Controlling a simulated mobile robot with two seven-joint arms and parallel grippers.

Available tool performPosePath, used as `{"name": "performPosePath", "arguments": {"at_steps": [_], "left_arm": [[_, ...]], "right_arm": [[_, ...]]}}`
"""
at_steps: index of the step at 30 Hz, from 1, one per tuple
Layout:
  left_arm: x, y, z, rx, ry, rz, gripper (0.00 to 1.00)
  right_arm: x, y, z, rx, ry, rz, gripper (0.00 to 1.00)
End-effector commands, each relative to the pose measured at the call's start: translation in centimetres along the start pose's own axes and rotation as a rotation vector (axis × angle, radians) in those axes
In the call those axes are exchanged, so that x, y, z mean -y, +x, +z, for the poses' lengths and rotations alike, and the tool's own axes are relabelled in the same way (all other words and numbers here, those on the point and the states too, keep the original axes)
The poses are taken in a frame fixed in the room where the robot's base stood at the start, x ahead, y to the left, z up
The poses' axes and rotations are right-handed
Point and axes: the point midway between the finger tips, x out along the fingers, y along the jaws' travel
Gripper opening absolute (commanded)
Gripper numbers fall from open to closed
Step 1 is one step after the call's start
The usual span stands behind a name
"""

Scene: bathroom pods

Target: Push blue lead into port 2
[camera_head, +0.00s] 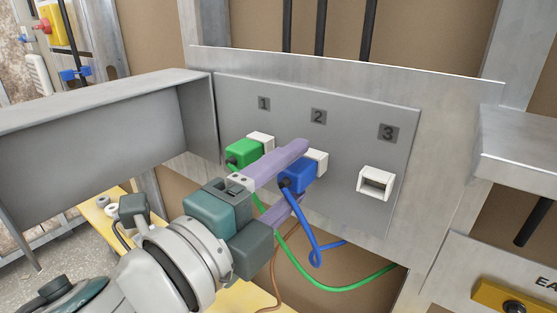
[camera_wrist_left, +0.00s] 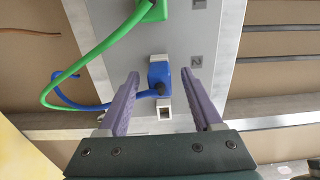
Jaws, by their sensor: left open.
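The blue lead's plug (camera_head: 298,177) is at the white socket of port 2 (camera_head: 317,161), its front end at the opening; I cannot tell how deep it sits. Its blue cable (camera_head: 313,238) loops down below. My left gripper (camera_head: 300,172) is open, one purple finger above the plug and one below. In the left wrist view the blue plug (camera_wrist_left: 159,76) shows between the spread fingertips (camera_wrist_left: 160,72), with a gap on each side. The "2" label (camera_head: 318,117) is above the socket. My right gripper is not in view.
A green plug (camera_head: 243,153) is at port 1, left of the blue one, its cable (camera_head: 335,288) hanging beneath. Port 3 (camera_head: 376,183) is empty on the right. A grey metal ledge (camera_head: 100,118) juts out at left, and another (camera_head: 525,135) at right.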

Motion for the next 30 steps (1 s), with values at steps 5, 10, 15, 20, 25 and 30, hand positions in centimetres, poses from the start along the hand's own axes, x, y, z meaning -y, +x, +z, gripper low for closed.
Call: {"name": "performPosePath", "arguments": {"at_steps": [5, 10, 15, 20, 25, 30], "left_arm": [[-0.1, -2.1, 0.0, 0.000, 0.001, 0.002, 0.67], [-0.3, -5.6, -0.1, -0.002, 0.000, 0.003, 0.67], [-0.2, -8.5, 0.0, 0.000, -0.001, 0.002, 0.67], [0.0, -9.7, 0.0, -0.001, -0.001, 0.000, 0.67], [0.0, -9.8, 0.0, 0.000, -0.001, 0.000, 0.67], [0.0, -9.8, 0.0, 0.002, -0.003, 0.000, 0.67]], "right_arm": [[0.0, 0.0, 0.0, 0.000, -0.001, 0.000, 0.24], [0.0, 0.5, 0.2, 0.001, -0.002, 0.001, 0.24], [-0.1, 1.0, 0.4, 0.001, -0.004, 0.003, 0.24], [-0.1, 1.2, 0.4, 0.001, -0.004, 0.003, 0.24], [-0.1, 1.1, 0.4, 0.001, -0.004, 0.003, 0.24], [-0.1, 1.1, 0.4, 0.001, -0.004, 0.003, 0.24]]}}
